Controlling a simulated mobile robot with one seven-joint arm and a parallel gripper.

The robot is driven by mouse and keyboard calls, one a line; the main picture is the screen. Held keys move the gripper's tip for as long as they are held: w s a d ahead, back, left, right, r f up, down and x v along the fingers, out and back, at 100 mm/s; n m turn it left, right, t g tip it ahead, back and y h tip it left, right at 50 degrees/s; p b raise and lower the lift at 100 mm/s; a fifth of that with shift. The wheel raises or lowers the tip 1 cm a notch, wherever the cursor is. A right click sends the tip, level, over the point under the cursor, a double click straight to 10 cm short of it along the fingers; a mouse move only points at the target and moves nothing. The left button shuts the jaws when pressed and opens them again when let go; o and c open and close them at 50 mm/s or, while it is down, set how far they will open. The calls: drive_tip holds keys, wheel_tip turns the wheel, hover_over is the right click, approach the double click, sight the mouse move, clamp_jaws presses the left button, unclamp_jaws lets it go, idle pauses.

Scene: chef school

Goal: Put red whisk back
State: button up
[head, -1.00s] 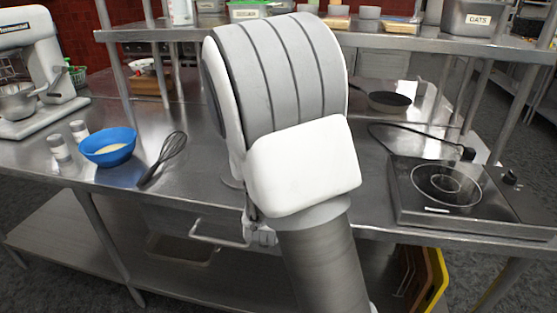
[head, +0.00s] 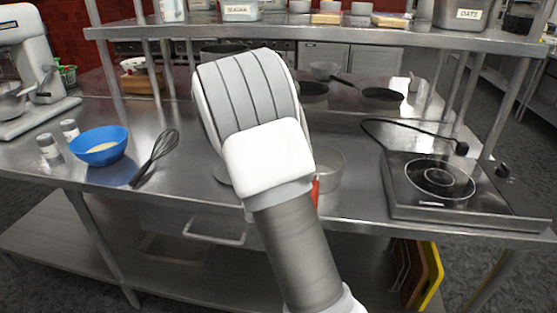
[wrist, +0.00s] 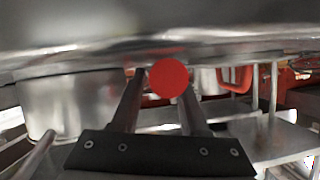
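A round red end, probably of the red whisk's handle (wrist: 168,77), shows end-on between my gripper's two dark fingers (wrist: 162,85) in the wrist view. The fingers stand apart and the red end nearly fills the gap; I cannot tell whether they press on it. In the head view my own arm hides the gripper, and a small strip of red (head: 316,190) shows just right of the arm at the counter's front edge. Any wires are hidden. A dark whisk (head: 156,158) lies on the counter beside the blue bowl (head: 100,145).
A round metal or clear vessel (head: 329,165) stands right of my arm. An induction hob (head: 400,190) is at the right. Pans (head: 382,97) stand behind. A raised shelf (head: 330,36) crosses the back. Shakers (head: 49,150) and a mixer (head: 30,70) are at the left.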

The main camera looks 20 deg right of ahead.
clamp_jaws()
